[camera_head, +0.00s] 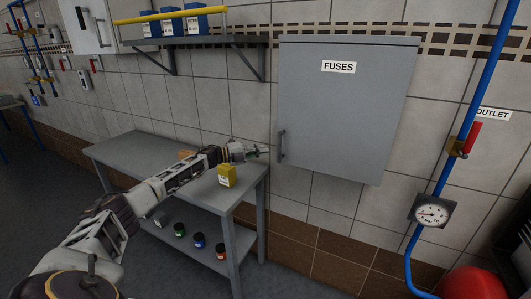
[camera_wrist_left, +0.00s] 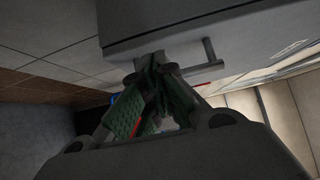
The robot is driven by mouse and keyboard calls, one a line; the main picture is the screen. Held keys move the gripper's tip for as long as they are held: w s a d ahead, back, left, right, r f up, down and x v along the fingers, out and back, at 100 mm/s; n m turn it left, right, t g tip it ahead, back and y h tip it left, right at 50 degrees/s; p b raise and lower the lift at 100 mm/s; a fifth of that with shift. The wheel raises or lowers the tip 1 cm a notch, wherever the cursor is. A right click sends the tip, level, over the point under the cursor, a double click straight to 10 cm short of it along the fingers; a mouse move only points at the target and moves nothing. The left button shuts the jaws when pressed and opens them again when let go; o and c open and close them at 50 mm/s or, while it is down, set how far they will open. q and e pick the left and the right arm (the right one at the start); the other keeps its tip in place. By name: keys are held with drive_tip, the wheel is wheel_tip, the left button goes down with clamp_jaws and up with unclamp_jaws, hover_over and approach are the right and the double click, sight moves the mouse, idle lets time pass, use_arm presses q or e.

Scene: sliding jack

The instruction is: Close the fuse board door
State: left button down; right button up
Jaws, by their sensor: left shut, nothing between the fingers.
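The grey fuse board (camera_head: 350,110) hangs on the tiled wall, labelled FUSES. Its door looks flush with the box, or nearly so; I cannot tell whether a small gap is left. The door handle (camera_head: 282,146) is at the lower left of the door. My left gripper (camera_head: 262,152) is shut and empty, just left of the handle. In the left wrist view, the green-padded fingers (camera_wrist_left: 152,95) are close to the board's edge, with the handle (camera_wrist_left: 209,50) beyond them; contact is unclear. My right gripper is not in view.
A grey workbench (camera_head: 135,150) with a yellow box (camera_head: 227,176) stands below my left arm; several small jars are on its lower shelf. A wall shelf (camera_head: 205,41) is at upper left. A blue pipe (camera_head: 462,125) with a gauge (camera_head: 431,213) runs right of the board.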

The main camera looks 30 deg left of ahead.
use_arm(q)
drive_tip(key=s+a+b, duration=0.1)
drive_tip(key=s+a, duration=0.2)
drive_tip(key=a, duration=0.4)
drive_tip(key=shift+w, duration=0.1)
drive_tip(key=shift+r, duration=0.15)
idle(0.5)
